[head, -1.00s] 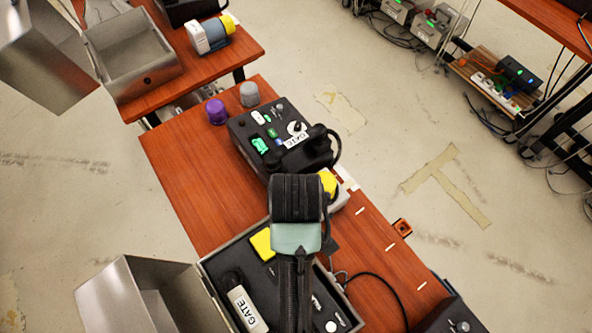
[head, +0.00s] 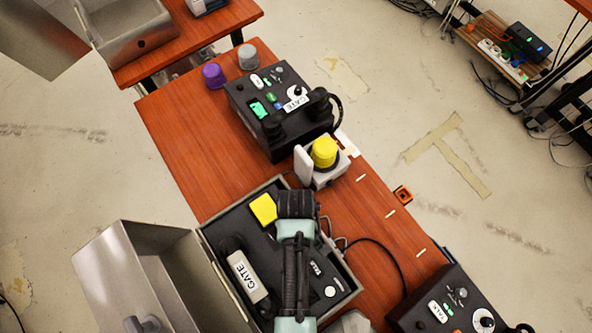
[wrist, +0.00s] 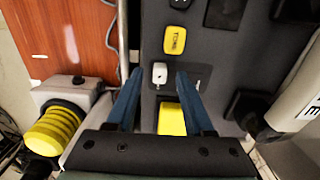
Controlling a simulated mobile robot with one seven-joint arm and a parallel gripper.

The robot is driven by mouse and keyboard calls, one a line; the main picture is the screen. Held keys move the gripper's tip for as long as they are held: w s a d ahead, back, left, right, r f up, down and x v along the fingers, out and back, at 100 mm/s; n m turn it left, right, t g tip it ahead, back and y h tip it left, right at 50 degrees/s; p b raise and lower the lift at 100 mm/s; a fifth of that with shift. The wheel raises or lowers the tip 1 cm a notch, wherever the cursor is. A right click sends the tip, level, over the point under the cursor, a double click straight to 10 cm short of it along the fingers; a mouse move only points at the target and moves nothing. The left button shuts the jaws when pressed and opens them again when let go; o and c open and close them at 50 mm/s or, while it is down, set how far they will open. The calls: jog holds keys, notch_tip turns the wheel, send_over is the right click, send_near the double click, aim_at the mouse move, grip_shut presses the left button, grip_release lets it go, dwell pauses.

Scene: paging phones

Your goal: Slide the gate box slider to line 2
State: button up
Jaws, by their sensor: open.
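The gate box (head: 340,287) is an open metal case with a dark panel, near the bottom middle of the head view. A white handset marked GATE (head: 246,277) lies in it. My gripper (wrist: 159,74) is open above the panel, its blue fingers pointing down at it. A small white knob (wrist: 160,70), apparently the slider, shows between the fingertips on a dark plate; I cannot tell contact or which line it is at. A yellow key marked TONE (wrist: 174,40) lies beyond. A yellow block (wrist: 172,117) shows nearer, between the fingers. In the head view my arm hides the knob and fingertips.
A yellow-topped lamp (head: 324,153) stands close beside the case. A black GATE console (head: 277,110) and purple (head: 213,75) and grey (head: 247,56) knobs are farther back. The open lid (head: 140,265) stands left, another console (head: 450,305) lower right. Wood left of the lamp is clear.

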jog(key=shift+f, duration=0.45)
grip_shut()
dwell(1.2)
